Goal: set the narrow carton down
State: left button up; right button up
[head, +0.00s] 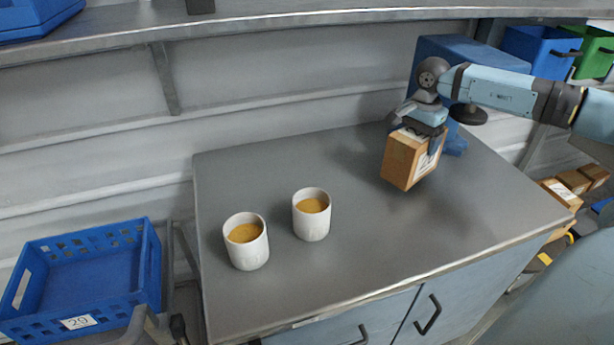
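The narrow carton (403,160) is a brown box with a white label on one side. It is tilted and appears to hang a little above the grey worktop (350,265), with a shadow below it, toward the back right. My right gripper (419,134) holds it from above, shut on its upper part. The far side of the carton is hidden. At the bottom left edge, grey and dark parts that may be my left gripper (160,327) show only in part; their opening cannot be made out.
Two white cups (246,252) (312,225) with orange-brown contents stand on the worktop's left half. A blue hopper-like body (465,50) stands behind the carton. A blue crate (150,265) is left of the worktop. The front right of the worktop is clear.

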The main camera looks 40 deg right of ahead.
jog(key=w+a+f+p, duration=0.2)
jog(key=w+a+f, duration=0.1)
jog(key=w+a, duration=0.9)
jog(key=shift+w+a+f, duration=0.15)
jog(key=shift+w+a, duration=0.15)
jog(key=o, duration=1)
jog(key=shift+f, duration=0.15)
jog(key=shift+r, duration=3.9)
